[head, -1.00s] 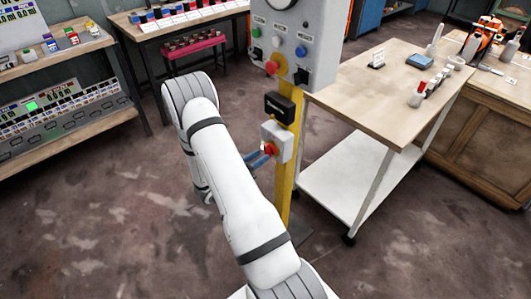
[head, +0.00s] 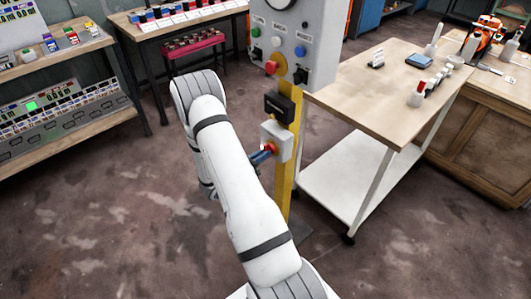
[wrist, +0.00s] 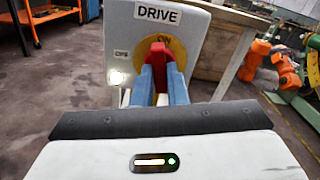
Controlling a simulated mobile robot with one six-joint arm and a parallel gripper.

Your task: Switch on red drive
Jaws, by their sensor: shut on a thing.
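The drive switch is a light grey box (head: 281,140) on the yellow post in the head view, below a black box. In the wrist view the grey box (wrist: 205,45) carries a DRIVE label, a yellow disc (wrist: 178,48), ON at the top and a small label, seemingly OFF, at the left. Its red handle (wrist: 158,49) stands about upright, toward ON. My gripper (wrist: 159,73) has its blue fingers on both sides of the handle, shut on it. In the head view my gripper (head: 261,156) reaches the red handle (head: 271,147) from the lower left.
A bright white lamp (wrist: 117,77) shows left of the disc. The grey control panel (head: 300,45) with several buttons sits higher on the yellow post (head: 285,185). A wooden table (head: 365,85) stands close at the right.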

